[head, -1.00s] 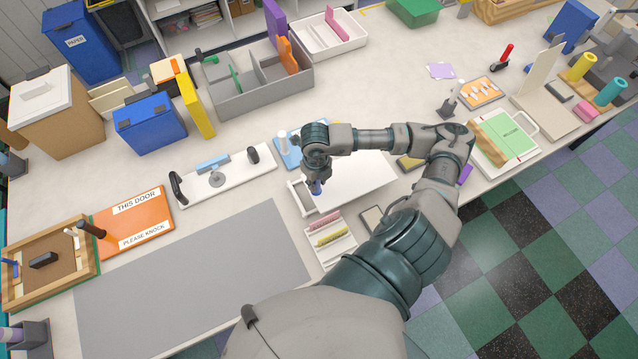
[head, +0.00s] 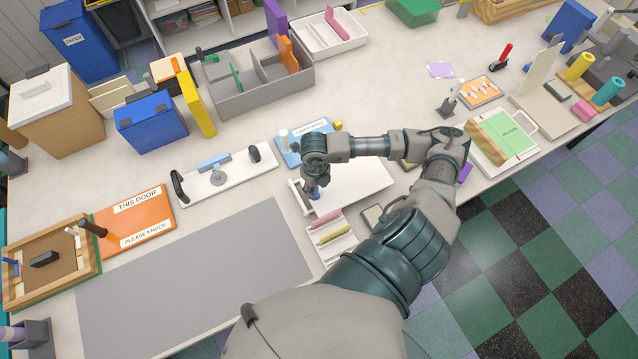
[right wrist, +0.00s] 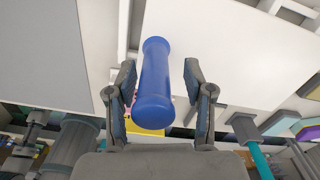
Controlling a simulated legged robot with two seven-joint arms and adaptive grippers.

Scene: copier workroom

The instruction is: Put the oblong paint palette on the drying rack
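My right gripper (head: 314,188) points down over the left end of a flat white board (head: 358,186). In the right wrist view, its two fingers (right wrist: 162,100) stand open on either side of a blue cylindrical handle (right wrist: 155,80), with a gap visible on each side. The handle stands up over a white surface; whether it is fixed to the board is hidden. I cannot surely pick out an oblong paint palette. A grey tray with upright dividers (head: 235,103) stands at the back; I cannot tell whether it is the drying rack. My left gripper is not in view.
A small tray with pink and yellow bars (head: 335,240) lies just in front of the gripper. A light blue board (head: 293,157) with pegs lies behind it. A white board with black knobs (head: 228,182) is to the left. The grey mat (head: 190,285) is bare.

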